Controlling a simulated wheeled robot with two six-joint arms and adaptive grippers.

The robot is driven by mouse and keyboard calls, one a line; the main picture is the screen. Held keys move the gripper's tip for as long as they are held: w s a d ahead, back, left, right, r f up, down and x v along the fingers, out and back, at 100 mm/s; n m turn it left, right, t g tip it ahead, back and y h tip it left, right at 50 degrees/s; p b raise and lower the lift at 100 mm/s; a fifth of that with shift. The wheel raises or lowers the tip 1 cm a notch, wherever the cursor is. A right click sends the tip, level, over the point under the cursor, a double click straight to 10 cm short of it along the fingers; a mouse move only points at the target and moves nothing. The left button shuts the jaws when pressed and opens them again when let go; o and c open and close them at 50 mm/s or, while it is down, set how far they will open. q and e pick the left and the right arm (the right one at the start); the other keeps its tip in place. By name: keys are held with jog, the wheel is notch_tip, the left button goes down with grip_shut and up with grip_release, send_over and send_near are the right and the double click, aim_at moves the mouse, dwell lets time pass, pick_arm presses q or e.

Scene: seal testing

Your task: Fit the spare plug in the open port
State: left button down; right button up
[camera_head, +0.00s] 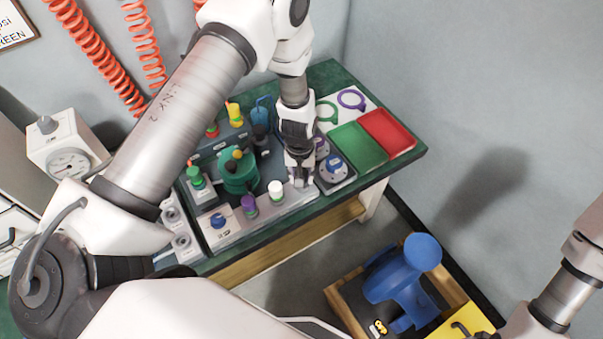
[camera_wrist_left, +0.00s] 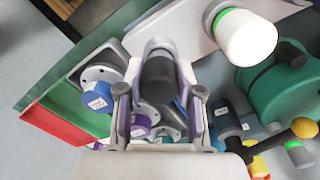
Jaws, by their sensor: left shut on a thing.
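My left gripper (camera_head: 302,176) is shut on a grey plug (camera_wrist_left: 158,72) at the right end of a pale plate (camera_head: 228,238) along the table's front edge. The fingers lie on both sides of the plug in the left wrist view, and its lower end is hard to make out. A white plug (camera_head: 276,189) with a green band stands beside it, also seen in the left wrist view (camera_wrist_left: 246,38). A purple plug (camera_head: 249,204) stands further left on the plate. I cannot tell which port is open. My right gripper is out of view; only its arm shows.
A green round housing (camera_head: 238,174) stands behind the plugs. A blue-knobbed flange (camera_head: 334,164) is just right of my left gripper. A green tray (camera_head: 357,147) and red tray (camera_head: 388,132) lie right.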

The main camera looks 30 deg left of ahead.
pick_arm(q)
jog(key=shift+f, duration=0.25)
jog(key=c, duration=0.7)
grip_release()
jog(key=shift+r, duration=0.15)
jog(key=r, duration=1.2)
jog(key=shift+a, duration=0.2)
jog(key=shift+f, duration=0.1)
